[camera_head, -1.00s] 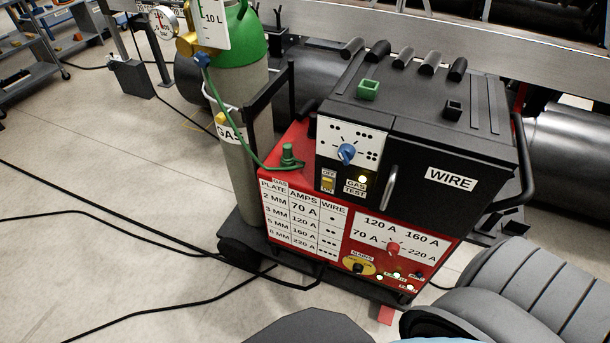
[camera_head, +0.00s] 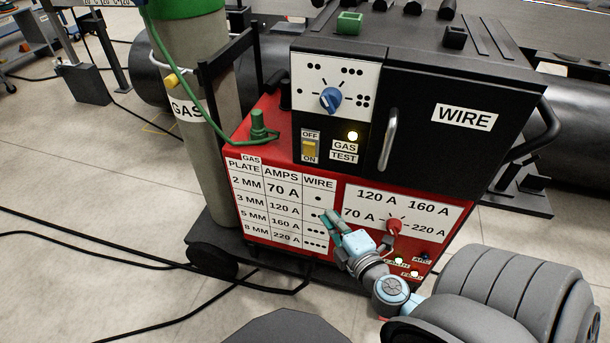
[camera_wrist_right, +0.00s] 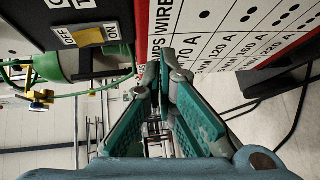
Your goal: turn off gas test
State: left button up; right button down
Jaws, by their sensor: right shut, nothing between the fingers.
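The gas test switch (camera_head: 310,149) is a yellow rocker on the welding machine's black front (camera_head: 372,175), with OFF above it and ON below. In the right wrist view the switch (camera_wrist_right: 89,37) is at the upper left, between the OFF and ON labels. My right gripper (camera_head: 328,216) is shut and empty, in front of the plate chart, below the switch and apart from it. In the wrist view its teal fingers (camera_wrist_right: 163,58) meet at the tips. My left gripper is not in view.
A blue knob (camera_head: 330,99) sits just above the switch, and a door handle (camera_head: 388,140) to its right. A green hose (camera_head: 186,85) runs from the gas cylinder (camera_head: 205,60) to a green fitting (camera_head: 258,125). A red amps knob (camera_head: 394,228) is near my gripper.

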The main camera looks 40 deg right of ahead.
aim_at(309, 150)
jog(key=s+a+r+n+t+b, duration=0.15)
jog(key=a+r+t, duration=0.25)
jog(key=r, duration=0.5)
pick_arm(q)
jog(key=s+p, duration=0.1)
jog(key=p, duration=0.2)
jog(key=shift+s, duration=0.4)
pick_arm(e)
jog(key=shift+n+y, duration=0.4)
jog(key=shift+n, duration=0.05)
jog(key=w+d, duration=0.2)
jog(key=w, duration=0.2)
jog(key=w+d, duration=0.1)
jog(key=w, duration=0.3)
jog(key=w+d+r, duration=0.1)
jog(key=w+d, duration=0.1)
jog(key=w, duration=0.2)
jog(key=shift+w+d, duration=0.3)
jog(key=shift+w, duration=0.1)
pick_arm(q)
jog(key=shift+p, duration=0.35)
pick_arm(e)
jog(key=shift+g, duration=0.3)
